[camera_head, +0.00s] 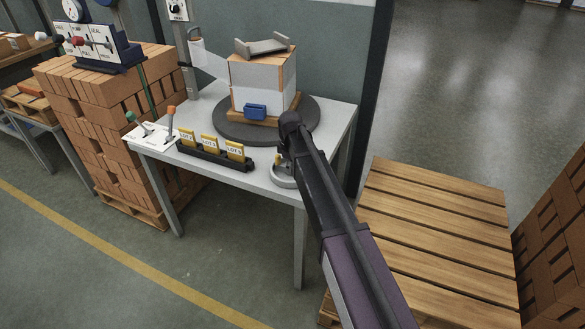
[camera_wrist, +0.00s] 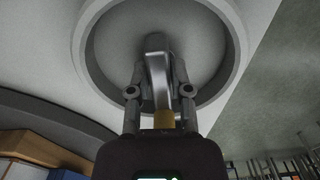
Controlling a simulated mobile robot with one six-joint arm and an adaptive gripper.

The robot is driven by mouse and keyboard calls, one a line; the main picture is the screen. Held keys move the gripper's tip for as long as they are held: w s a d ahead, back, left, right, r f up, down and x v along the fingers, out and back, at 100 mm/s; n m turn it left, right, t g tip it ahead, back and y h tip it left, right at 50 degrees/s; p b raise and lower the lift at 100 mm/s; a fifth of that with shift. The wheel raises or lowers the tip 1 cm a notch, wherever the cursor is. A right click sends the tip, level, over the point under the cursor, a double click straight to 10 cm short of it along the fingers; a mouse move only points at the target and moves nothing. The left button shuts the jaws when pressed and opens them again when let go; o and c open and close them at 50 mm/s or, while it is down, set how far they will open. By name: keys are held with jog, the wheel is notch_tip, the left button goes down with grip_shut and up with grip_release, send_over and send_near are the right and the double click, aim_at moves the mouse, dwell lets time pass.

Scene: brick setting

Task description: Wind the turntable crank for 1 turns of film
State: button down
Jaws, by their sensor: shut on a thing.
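The turntable (camera_head: 308,120) is a dark round disc on the grey table (camera_head: 345,118). It carries a small brick stack wrapped in white film (camera_head: 262,82). A strip of film (camera_head: 208,62) runs from the stack to a post at its left. The crank's pale round base (camera_head: 284,182) is at the table's front right corner. In the wrist view the fingers (camera_wrist: 160,90) are shut around the crank handle (camera_wrist: 164,119), whose brass part shows below the grey crank arm (camera_wrist: 155,68).
A black rack with several yellow lot cards (camera_head: 210,158) stands along the table's front edge. Two levers (camera_head: 158,125) are at the left corner. A wooden pallet (camera_head: 430,225) lies on the right, and brick stacks (camera_head: 110,125) stand at the left.

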jog(key=shift+s, duration=0.25)
jog(key=c, duration=0.6)
grip_release()
jog(key=shift+o, duration=0.2)
jog(key=shift+w, duration=0.15)
jog(key=shift+r, duration=0.1)
